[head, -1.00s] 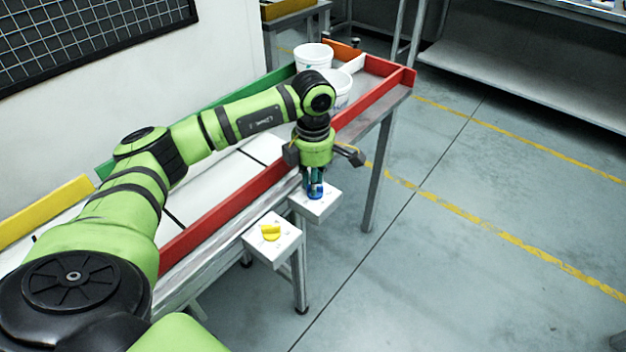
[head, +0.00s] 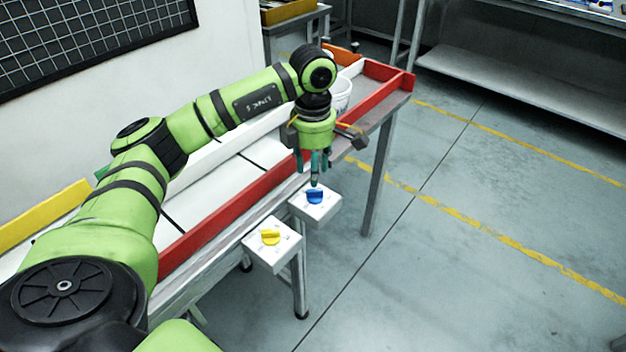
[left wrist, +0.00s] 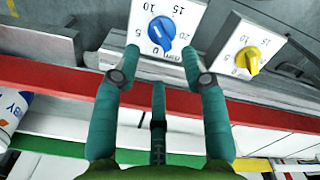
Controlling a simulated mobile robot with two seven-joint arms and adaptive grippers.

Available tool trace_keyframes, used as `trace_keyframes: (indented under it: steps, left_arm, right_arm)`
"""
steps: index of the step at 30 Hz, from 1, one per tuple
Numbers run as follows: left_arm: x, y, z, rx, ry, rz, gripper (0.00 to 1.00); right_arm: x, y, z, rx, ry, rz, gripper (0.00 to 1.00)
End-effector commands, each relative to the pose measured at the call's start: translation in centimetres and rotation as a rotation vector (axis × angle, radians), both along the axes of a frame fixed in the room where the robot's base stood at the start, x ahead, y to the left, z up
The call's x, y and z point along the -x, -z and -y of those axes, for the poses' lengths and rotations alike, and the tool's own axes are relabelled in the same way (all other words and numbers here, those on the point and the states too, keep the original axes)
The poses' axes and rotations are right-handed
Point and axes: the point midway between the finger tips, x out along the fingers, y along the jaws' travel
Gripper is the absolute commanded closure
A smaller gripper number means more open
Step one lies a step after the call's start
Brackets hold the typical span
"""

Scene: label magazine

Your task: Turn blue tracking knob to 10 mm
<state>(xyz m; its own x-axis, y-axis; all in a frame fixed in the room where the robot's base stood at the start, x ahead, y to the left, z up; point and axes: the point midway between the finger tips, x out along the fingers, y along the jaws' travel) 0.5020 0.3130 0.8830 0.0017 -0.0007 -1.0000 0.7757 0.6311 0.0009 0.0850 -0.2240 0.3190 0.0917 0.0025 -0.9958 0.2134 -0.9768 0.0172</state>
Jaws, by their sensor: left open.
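The blue knob (head: 315,196) sits on a white dial box (head: 326,212) at the table's front edge. In the left wrist view, the blue knob (left wrist: 161,33) shows on its white face with the marks 0, 5, 10, 15 and 20 around it. Its raised ridge slants from upper left to lower right; I cannot tell surely which end is the pointer. My left gripper (head: 314,170) is just above the knob, fingers pointing down, apart from it. My right gripper is not in view.
A second white box with a yellow knob (head: 270,237) stands beside the blue one, nearer me. A red rail (head: 225,212) runs behind both along the table. A white bucket (head: 342,95) stands behind the gripper. The floor to the right is clear.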

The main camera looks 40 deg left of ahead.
Motion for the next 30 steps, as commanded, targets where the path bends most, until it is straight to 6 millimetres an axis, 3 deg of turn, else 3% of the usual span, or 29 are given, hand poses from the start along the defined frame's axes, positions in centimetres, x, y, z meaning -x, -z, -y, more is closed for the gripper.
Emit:
trace_keyframes:
  steps: [6,12,30]
  left_arm:
    - [-0.1,-4.5,0.0,0.000,0.001,0.004,0.56]
    - [0.0,-6.5,0.0,0.001,0.002,0.002,0.56]
    - [0.0,-6.8,0.0,0.000,0.001,0.000,0.56]
  right_arm:
    - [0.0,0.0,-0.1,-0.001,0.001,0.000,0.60]
    - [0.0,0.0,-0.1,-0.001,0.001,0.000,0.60]
    - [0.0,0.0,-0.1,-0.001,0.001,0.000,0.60]
